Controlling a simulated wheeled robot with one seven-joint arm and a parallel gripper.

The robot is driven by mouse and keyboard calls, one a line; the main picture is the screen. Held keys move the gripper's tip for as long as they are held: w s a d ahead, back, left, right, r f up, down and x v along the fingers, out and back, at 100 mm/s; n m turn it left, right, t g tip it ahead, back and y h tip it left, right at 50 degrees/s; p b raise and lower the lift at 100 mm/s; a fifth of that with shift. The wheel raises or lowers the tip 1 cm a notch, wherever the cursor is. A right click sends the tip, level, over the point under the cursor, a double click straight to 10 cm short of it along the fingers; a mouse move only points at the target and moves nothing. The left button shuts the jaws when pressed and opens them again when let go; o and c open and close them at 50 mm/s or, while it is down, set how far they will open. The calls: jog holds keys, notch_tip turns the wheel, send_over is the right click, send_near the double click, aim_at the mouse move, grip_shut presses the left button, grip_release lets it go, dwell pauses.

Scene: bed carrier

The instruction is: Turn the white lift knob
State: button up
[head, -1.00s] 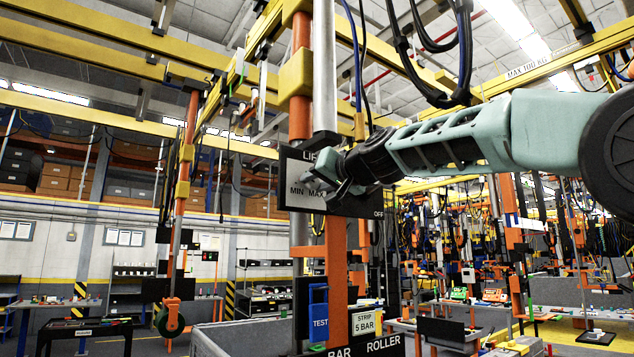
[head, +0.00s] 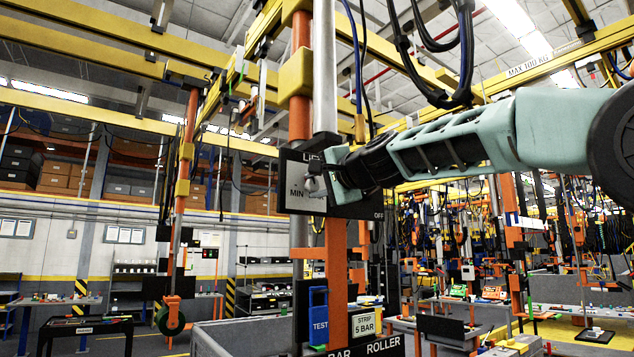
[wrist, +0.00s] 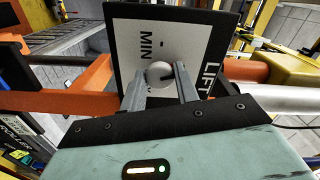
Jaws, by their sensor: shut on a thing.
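The white lift knob (wrist: 159,75) is round, with a dark pointer mark, and sits on the panel marked LIFT and MIN (wrist: 130,58). In the wrist view it lies between the two grey fingers of my gripper (wrist: 160,82), which is shut on it. In the head view, the panel (head: 299,168) hangs at the centre on an orange column. My gripper (head: 316,184) reaches it from the right and hides much of its lettering. The knob shows only as a small pale spot there.
A blue TEST tag (head: 319,316) and a STRIP 5 BAR sign (head: 364,324) are below the panel. A silver cylinder (head: 324,70) and an orange post (head: 300,62) rise above it. Dark hoses hang at the top right.

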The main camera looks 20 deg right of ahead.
jog(key=shift+m, duration=1.5)
jog(key=shift+f+p, duration=0.1)
jog(key=shift+p, duration=0.2)
jog(key=o, duration=1)
jog(key=shift+c, duration=0.2)
jog(key=b+v, duration=0.6)
jog(key=v, duration=1.1)
jog(key=shift+s, duration=0.2)
